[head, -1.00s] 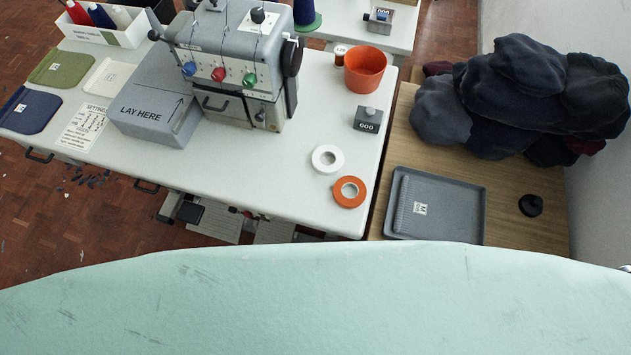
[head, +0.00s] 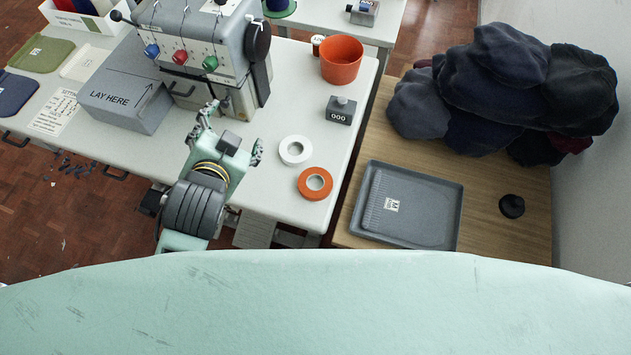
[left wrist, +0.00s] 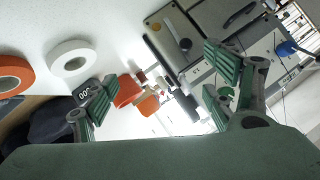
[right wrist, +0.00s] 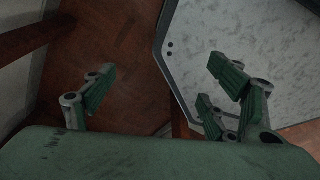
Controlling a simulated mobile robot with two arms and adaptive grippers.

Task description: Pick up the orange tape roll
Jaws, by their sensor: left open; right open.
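The orange tape roll (head: 315,184) lies flat near the front right corner of the white table, just in front of the white tape roll (head: 295,150). In the left wrist view the orange tape roll (left wrist: 12,76) is at the left edge, partly cut off, beside the white roll (left wrist: 72,58). My left gripper (head: 232,130) is open and empty over the table, left of both rolls, with its fingers spread. Its fingers also show in the left wrist view (left wrist: 160,92). My right gripper (right wrist: 160,85) is open and empty, with floor and a pale grey panel beyond it; the head view does not show it.
The sewing machine (head: 210,50) and grey LAY HERE block (head: 125,95) stand behind and left of my left gripper. An orange cup (head: 341,60) and a 000 counter (head: 340,110) stand behind the rolls. A grey tray (head: 408,205) lies on the wooden table at right.

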